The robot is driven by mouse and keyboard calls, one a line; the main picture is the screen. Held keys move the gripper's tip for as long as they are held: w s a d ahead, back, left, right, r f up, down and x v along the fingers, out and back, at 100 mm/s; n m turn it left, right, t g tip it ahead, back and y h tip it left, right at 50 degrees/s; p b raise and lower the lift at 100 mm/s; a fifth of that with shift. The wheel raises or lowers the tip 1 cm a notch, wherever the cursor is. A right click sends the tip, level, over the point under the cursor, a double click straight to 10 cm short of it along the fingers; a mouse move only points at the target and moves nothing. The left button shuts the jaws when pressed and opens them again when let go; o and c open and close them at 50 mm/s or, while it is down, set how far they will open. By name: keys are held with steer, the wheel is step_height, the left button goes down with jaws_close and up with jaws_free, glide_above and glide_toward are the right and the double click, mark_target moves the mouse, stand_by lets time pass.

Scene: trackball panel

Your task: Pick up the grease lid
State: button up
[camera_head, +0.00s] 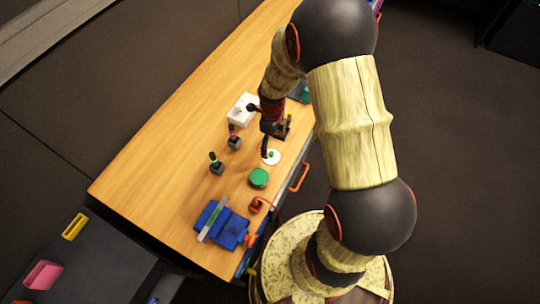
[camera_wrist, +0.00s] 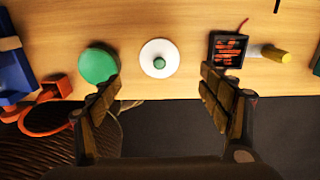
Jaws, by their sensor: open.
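A white round lid with a small green knob in its middle, which I take as the grease lid (camera_wrist: 146,55), lies flat on the wooden table near its edge. It also shows in the head view (camera_head: 275,159), partly covered by my gripper. A green round tin (camera_wrist: 98,64) stands just left of it; the head view shows this tin too (camera_head: 259,178). My gripper (camera_wrist: 160,82) is open and empty. Its two fingers point toward the lid, one on each side in the wrist view, and do not touch it. The height above the table is hard to tell.
A black box with red contents (camera_wrist: 228,50) and a yellow cylinder (camera_wrist: 271,55) lie right of the lid. A blue vise (camera_head: 228,228) stands at the table's near end. Small upright tools (camera_head: 216,166) and a white box (camera_head: 242,108) stand behind.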

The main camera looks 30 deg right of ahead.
mark_target(271, 153)
steer(key=shift+f+b, duration=0.8)
steer(key=shift+f, duration=3.15)
steer(key=shift+c, duration=1.4)
steer(key=c, duration=0.7)
steer(key=shift+r, duration=0.1)
